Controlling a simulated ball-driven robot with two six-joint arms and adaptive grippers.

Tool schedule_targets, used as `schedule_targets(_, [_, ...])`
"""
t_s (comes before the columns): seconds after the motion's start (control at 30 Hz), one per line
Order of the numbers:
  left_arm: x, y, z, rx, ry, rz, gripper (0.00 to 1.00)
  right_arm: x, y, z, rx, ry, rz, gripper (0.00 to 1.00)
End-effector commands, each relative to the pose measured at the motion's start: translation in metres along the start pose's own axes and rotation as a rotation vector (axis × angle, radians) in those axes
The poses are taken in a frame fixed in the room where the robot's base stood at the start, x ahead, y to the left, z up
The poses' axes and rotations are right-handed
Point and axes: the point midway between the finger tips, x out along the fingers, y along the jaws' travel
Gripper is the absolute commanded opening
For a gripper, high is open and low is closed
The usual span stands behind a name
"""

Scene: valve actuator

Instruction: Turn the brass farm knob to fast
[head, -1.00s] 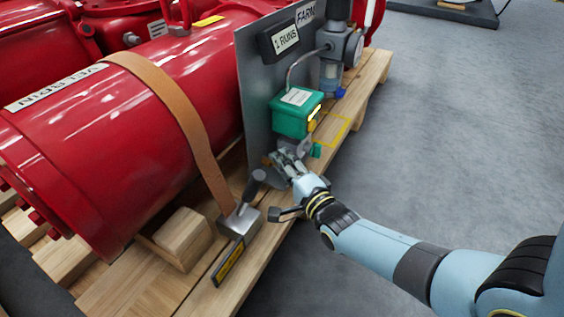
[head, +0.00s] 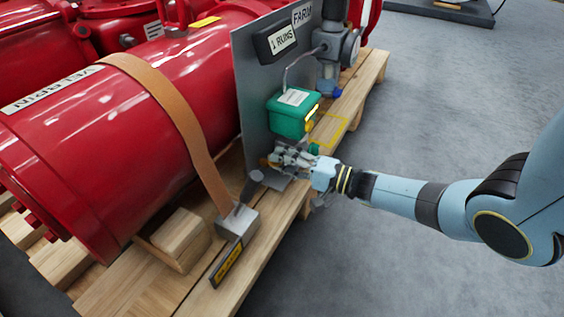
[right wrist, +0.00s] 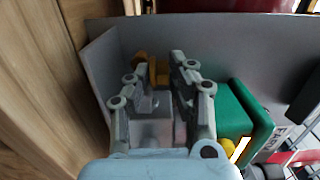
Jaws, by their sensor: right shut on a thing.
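The brass knob (right wrist: 152,70) shows in the right wrist view between the fingertips of my right gripper (right wrist: 158,78), low on the grey panel. In the head view my right gripper (head: 286,160) is at the panel's lower part, below the green box (head: 293,112), and covers most of the knob. The fingers are closed around the knob. The green box also shows in the right wrist view (right wrist: 245,110), just right of the fingers. Any markings around the knob are hidden or too small to read. My left gripper is not in view.
The grey panel (head: 250,90) carries a "FARM" label (head: 302,14) and a "1 RUNS" plate (head: 283,40). A red cylinder (head: 120,120) with a tan strap (head: 175,110) lies left of it. A strap ratchet (head: 238,222) sits on the wooden pallet (head: 255,262). Open floor lies to the right.

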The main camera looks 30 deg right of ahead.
Motion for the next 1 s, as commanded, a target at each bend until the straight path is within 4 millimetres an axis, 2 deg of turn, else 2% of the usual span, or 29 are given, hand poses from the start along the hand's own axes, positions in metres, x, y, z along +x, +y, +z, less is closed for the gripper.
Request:
schedule_targets(0.03, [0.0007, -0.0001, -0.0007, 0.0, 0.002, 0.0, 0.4, 0.003, -0.0058, -0.0032, -0.005, -0.022, -0.013, 0.0])
schedule_targets(0.3, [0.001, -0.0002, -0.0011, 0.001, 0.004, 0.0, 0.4, 0.0034, -0.0063, -0.0037, -0.004, -0.099, -0.016, 0.0])
schedule_targets(0.77, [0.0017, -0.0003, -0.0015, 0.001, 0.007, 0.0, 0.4, 0.004, -0.0075, -0.0039, -0.005, -0.111, -0.019, 0.0])
schedule_targets(0.8, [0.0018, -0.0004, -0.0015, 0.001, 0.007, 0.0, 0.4, 0.0041, -0.0077, -0.0039, -0.005, -0.111, -0.02, 0.25])
schedule_targets(0.9, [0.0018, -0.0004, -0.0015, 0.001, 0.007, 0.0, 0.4, 0.0039, -0.007, -0.0038, -0.005, -0.111, -0.018, 0.37])
schedule_targets(1.0, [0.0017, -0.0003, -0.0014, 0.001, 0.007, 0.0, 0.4, 0.003, -0.0054, -0.0033, -0.004, -0.11, -0.014, 0.37])
